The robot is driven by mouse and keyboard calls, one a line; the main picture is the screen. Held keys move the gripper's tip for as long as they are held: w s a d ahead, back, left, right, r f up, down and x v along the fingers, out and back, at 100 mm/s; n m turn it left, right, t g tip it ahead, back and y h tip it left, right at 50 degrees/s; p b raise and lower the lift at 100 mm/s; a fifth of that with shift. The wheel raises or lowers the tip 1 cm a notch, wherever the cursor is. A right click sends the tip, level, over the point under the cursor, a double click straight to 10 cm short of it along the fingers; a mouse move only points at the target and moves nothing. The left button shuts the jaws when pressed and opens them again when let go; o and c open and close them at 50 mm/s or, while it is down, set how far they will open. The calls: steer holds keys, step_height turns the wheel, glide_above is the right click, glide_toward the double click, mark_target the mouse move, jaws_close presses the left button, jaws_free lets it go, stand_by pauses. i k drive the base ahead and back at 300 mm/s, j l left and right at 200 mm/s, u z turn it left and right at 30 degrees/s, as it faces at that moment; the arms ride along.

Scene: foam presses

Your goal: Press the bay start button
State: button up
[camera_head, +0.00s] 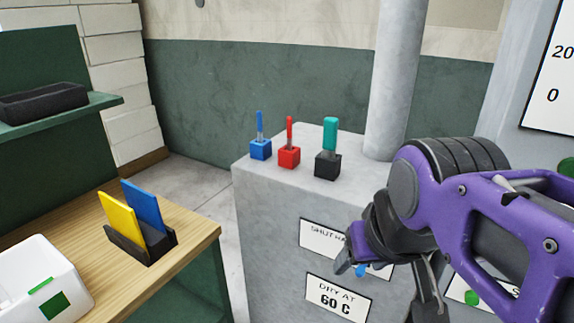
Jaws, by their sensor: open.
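No button can be named with certainty as the bay start button. A green round spot (472,297) shows low on the right, on a white plate partly covered by my arm; a letter S is readable there. A green rounded piece (567,167) is cut off by the right edge of the view. My gripper (388,278) is open, in front of the grey cabinet's face, pointing down and left. It overlaps the cabinet's labels in the picture. I see nothing held in it. Whether it touches anything cannot be told.
The grey cabinet (262,230) carries blue (260,149), red (289,156) and black blocks (327,166) with upright handles, and a grey column (395,85). At left, a wooden bench (195,240) holds a dark rack with yellow and blue panels (118,220) and a white bin (40,280).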

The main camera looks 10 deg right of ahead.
mark_target(471, 299)
steer(key=z, duration=0.45)
steer(key=k+l+u, duration=0.1)
steer(key=l+u, duration=0.15)
steer(key=z, duration=1.25)
steer(key=u, duration=0.25)
steer(key=i, duration=0.15)
